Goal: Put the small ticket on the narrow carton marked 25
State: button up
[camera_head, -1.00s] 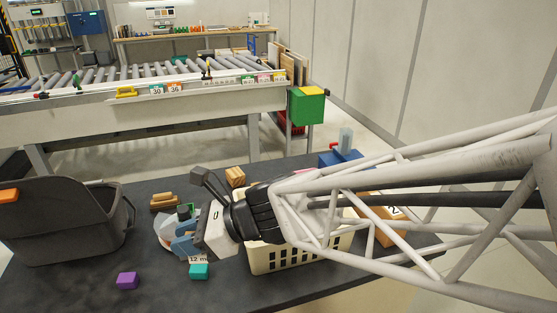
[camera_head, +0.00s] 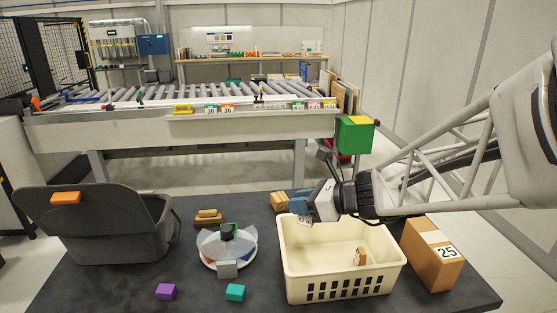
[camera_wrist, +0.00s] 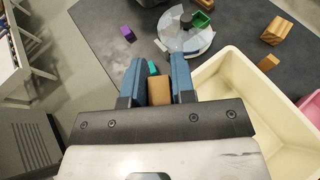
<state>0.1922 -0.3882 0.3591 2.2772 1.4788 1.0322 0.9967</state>
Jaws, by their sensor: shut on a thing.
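The carton marked 25 (camera_head: 433,255) is brown with a white band and stands upright on the dark table, right of the cream basket. My gripper (camera_head: 303,207) is above the basket's back left edge, left of the carton and apart from it. Its blue fingers (camera_wrist: 158,72) are shut on a small ticket, which shows brown in the wrist view (camera_wrist: 159,92). Its white printed face (camera_head: 304,220) shows below the fingers in the head view, too small to read surely. The carton does not show in the wrist view.
The cream basket (camera_head: 300,262) holds a small brown piece with a label (camera_head: 360,257). A round dial-like holder (camera_head: 228,245), a purple block (camera_head: 166,292), a teal block (camera_head: 235,292) and a grey bin (camera_head: 95,225) lie to the left. Wooden blocks (camera_head: 279,201) sit behind.

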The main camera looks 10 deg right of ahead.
jog(key=w+d+m+t+h, duration=0.2)
jog(key=w+d, duration=0.3)
jog(key=d, duration=0.8)
jog(key=m+t+h, duration=0.3)
jog(key=m+h, duration=0.1)
jog(key=m, duration=0.1)
send_over(429, 234)
notch_tip(429, 234, down, 6)
jog(key=shift+f, duration=0.5)
jog(key=shift+f, duration=0.1)
jog(key=shift+f, duration=1.9)
jog(key=shift+f, duration=2)
